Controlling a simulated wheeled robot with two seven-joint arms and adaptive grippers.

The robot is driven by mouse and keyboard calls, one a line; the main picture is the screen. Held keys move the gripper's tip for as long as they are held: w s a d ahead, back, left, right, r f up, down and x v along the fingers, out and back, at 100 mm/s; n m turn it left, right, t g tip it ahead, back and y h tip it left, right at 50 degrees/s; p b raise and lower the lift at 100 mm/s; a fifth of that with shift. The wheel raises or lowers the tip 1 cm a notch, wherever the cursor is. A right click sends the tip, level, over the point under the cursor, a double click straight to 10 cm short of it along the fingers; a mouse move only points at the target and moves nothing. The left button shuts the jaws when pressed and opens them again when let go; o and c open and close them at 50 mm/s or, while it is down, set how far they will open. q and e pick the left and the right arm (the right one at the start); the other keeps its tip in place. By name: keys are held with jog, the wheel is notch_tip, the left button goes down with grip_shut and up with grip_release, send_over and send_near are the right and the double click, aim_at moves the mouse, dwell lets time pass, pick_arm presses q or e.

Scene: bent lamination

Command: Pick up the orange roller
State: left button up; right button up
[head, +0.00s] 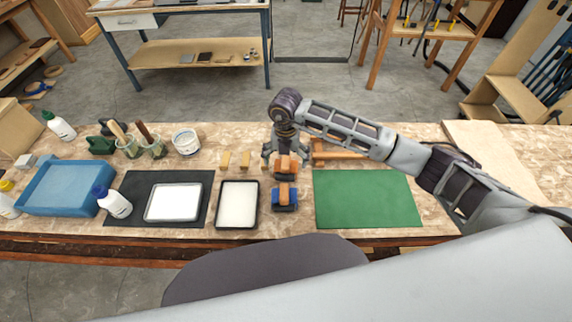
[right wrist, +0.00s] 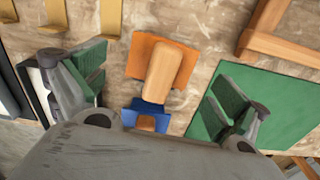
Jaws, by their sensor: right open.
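The orange roller (head: 286,167), with an orange base and a light wooden handle, stands on the workbench. It also shows in the right wrist view (right wrist: 166,72), between and beyond my open fingers. A blue roller (head: 285,197) of the same shape stands just in front of it; in the right wrist view the blue roller (right wrist: 150,108) is partly hidden by my gripper body. My right gripper (head: 284,150) is open and empty, above and just behind the orange roller in the head view. Its green-padded fingers (right wrist: 156,84) are apart. My left gripper is not in view.
A green mat (head: 367,198) lies right of the rollers, with a wooden frame (head: 340,150) behind it. A white tray (head: 237,204), a dark mat (head: 140,185) with a bottle (head: 114,203), and a blue tray (head: 62,188) lie left. Small wooden pieces (head: 245,159) stand behind the white tray.

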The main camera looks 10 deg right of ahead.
aim_at(286, 160)
jog(key=shift+f+p, duration=0.45)
jog(key=shift+f, duration=1.85)
jog(key=shift+w, duration=0.1)
jog(key=c, duration=1.2)
jog(key=shift+r, duration=0.1)
jog(key=shift+r+b, duration=0.7)
jog(key=shift+r, duration=4.25)
